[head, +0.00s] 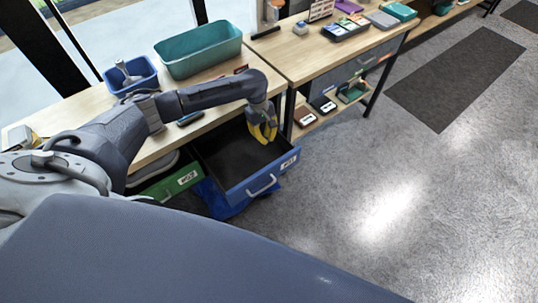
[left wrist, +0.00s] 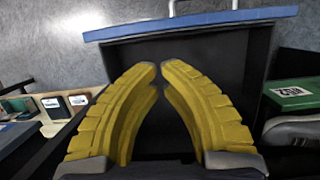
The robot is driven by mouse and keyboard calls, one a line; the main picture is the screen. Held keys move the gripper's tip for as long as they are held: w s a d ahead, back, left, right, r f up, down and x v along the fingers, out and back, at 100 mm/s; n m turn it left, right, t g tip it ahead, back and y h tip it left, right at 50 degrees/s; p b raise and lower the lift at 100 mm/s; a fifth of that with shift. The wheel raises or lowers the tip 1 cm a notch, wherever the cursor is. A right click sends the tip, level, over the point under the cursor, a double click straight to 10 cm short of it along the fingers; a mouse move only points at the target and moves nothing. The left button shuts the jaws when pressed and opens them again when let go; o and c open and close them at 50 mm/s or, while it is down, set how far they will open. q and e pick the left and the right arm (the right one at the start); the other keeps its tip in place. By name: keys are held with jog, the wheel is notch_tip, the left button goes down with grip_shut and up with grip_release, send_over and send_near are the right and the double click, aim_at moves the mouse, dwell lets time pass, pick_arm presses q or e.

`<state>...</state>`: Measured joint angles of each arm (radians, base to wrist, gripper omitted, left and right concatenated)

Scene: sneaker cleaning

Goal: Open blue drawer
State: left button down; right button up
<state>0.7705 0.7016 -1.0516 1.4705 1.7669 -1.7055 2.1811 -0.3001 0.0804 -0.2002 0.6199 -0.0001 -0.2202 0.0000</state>
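The blue drawer (head: 234,168) is pulled out from under the wooden bench in the head view. Its dark inside shows, and its blue front carries a light handle (head: 262,186) and a white label. My left gripper (head: 264,135) has yellow fingers and hangs over the drawer's right side, near its front. In the left wrist view the fingertips (left wrist: 155,75) are close together with a small gap, and nothing is between them. The drawer's blue front edge (left wrist: 200,23) lies beyond the fingers there, with the handle at the top of the picture. My right gripper is in neither view.
A green drawer front (head: 172,184) sits left of the blue drawer. A teal bin (head: 198,50) and a small blue basin (head: 130,76) stand on the bench (head: 232,72). A second bench with a lower shelf stands to the right. The floor in front is clear.

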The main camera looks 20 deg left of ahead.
aim_at(277, 164)
pick_arm(q)
jog(key=x, duration=1)
jog(key=shift+s, duration=0.15)
jog(key=d, duration=0.1)
jog(key=s+d, duration=0.1)
jog(key=d, duration=0.1)
jog(key=s+d, duration=0.1)
jog(key=shift+s+d, duration=0.15)
jog(key=shift+d, duration=0.1)
dwell(0.4)
